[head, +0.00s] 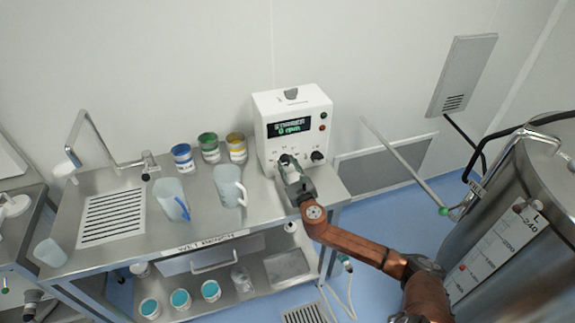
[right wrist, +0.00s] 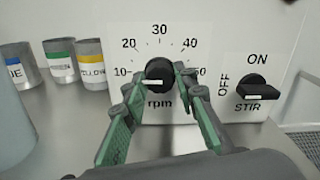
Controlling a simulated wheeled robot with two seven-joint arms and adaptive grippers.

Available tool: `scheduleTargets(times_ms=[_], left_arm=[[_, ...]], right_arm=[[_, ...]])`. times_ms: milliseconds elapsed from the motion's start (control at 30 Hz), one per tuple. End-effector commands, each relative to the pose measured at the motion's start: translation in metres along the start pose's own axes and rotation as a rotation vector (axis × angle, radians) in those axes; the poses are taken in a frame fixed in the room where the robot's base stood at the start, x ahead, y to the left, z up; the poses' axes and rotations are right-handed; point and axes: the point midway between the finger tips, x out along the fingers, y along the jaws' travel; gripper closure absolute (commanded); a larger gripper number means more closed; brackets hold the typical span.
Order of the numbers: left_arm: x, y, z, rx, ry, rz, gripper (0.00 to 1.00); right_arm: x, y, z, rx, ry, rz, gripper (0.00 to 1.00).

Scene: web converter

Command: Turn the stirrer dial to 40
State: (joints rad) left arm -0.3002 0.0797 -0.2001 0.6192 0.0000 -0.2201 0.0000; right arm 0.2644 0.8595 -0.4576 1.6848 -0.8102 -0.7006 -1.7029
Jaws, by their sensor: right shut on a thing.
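The stirrer control box (head: 293,112) is white and stands at the back of the steel bench. Its display (head: 290,127) reads 0 rpm. In the right wrist view the black rpm dial (right wrist: 159,72) has a scale from 10 to 50, and its white mark lies to the left, near the 10 end. My right gripper (head: 287,164) reaches the box front; in the wrist view its green fingers (right wrist: 157,84) are shut on the dial from both sides. The black STIR switch (right wrist: 254,88) sits right of the dial between OFF and ON labels. My left gripper is not visible.
Blue, green and yellow labelled cans (head: 208,148) stand left of the box. Two clear jugs (head: 229,186) stand on the bench in front of them. A sink tap (head: 104,150) is further left. A large steel tank (head: 535,200) stands at the right.

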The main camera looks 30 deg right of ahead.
Motion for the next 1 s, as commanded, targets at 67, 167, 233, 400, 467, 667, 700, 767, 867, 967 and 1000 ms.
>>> scheduleTargets(times_ms=[67,167,233,400,467,667,700,767,867,967,1000], left_arm=[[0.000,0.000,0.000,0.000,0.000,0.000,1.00],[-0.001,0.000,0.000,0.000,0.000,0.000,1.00],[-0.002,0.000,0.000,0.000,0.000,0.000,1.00],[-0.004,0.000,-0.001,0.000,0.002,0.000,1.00],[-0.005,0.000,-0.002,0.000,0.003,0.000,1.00],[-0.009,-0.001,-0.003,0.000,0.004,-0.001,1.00],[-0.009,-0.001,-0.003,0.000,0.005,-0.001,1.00],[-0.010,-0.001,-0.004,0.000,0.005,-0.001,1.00],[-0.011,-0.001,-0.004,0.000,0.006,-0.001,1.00],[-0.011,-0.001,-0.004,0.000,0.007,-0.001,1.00],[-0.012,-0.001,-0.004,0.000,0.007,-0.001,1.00]], right_arm=[[0.000,0.000,0.000,0.006,0.000,0.000,0.98],[0.000,0.000,0.000,0.024,0.000,0.000,0.98],[0.000,0.000,0.000,0.046,0.000,-0.001,0.98],[0.000,0.000,0.001,0.140,0.000,0.000,0.98],[0.000,-0.001,0.000,0.186,0.000,-0.002,0.98],[0.000,0.000,0.000,0.368,0.001,-0.001,0.98],[0.000,0.000,0.001,0.406,0.000,-0.001,0.98],[0.000,0.000,0.001,0.464,0.000,-0.001,0.98],[0.000,-0.001,0.001,0.559,-0.001,-0.002,0.98],[0.000,-0.001,0.000,0.654,0.000,-0.002,0.98],[0.000,-0.001,0.000,0.693,0.000,-0.002,0.98]])
